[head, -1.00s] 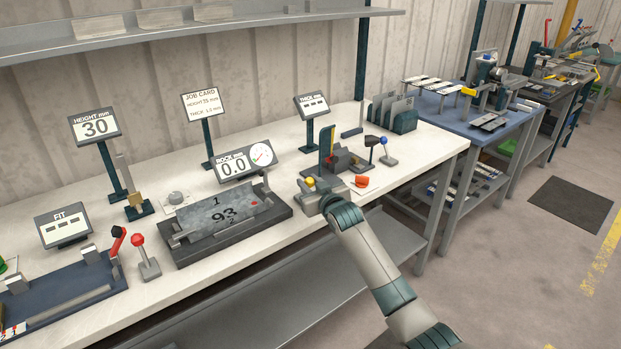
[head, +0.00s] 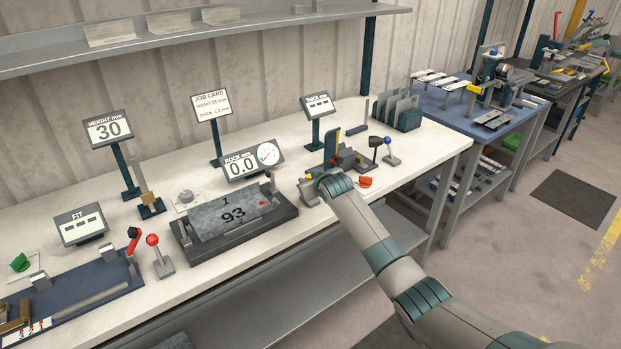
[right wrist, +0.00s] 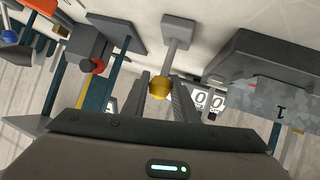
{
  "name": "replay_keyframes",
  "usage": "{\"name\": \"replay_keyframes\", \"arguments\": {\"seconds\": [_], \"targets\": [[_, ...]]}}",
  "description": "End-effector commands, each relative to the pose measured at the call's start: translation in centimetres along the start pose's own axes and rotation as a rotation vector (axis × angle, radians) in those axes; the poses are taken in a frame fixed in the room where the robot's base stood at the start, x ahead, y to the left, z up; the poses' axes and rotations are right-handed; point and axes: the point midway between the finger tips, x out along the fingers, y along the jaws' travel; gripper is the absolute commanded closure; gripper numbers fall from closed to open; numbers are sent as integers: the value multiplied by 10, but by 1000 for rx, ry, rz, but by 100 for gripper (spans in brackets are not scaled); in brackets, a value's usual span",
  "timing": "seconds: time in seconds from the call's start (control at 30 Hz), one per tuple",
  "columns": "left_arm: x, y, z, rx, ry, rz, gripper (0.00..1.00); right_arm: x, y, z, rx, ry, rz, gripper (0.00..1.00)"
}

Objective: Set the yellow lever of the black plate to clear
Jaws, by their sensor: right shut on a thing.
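The black plate (head: 285,215) lies on the white bench and carries a grey metal sheet marked 93 (head: 222,222). In the right wrist view the plate (right wrist: 265,58) is at the upper right. The yellow lever (head: 308,177) stands to the right of the plate, mostly hidden by my right gripper (head: 312,187). In the right wrist view the yellow ball (right wrist: 160,87) of the lever sits on a grey stem rising from a grey base. My right gripper (right wrist: 160,92) is shut on this ball, one finger on each side. My left gripper is not in view.
A red knob (head: 365,182), a black-knobbed lever (head: 375,142) and a blue-ball lever (head: 388,141) stand right of my gripper. A red-ball lever (head: 153,240) is left of the plate.

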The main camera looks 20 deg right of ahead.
Motion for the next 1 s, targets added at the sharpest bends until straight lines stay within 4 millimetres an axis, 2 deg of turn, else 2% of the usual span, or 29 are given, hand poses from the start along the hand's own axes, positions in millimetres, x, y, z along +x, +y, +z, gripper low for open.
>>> {"name": "replay_keyframes", "arguments": {"seconds": [0.3, 0.33, 0.4, 0.77, 1.0], "targets": [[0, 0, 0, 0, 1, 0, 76, 0, 0, 0, 0, -1, 0, 100], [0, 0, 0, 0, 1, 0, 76, 0, 0, 0, 0, -1, 0, 67], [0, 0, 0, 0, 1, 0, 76, 0, 0, 0, 0, 0, 0, 56], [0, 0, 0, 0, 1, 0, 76, -1, 0, 0, 0, -1, 0, 56], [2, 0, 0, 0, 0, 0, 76, -10, 0, 0, 0, 1, 0, 56]]}}
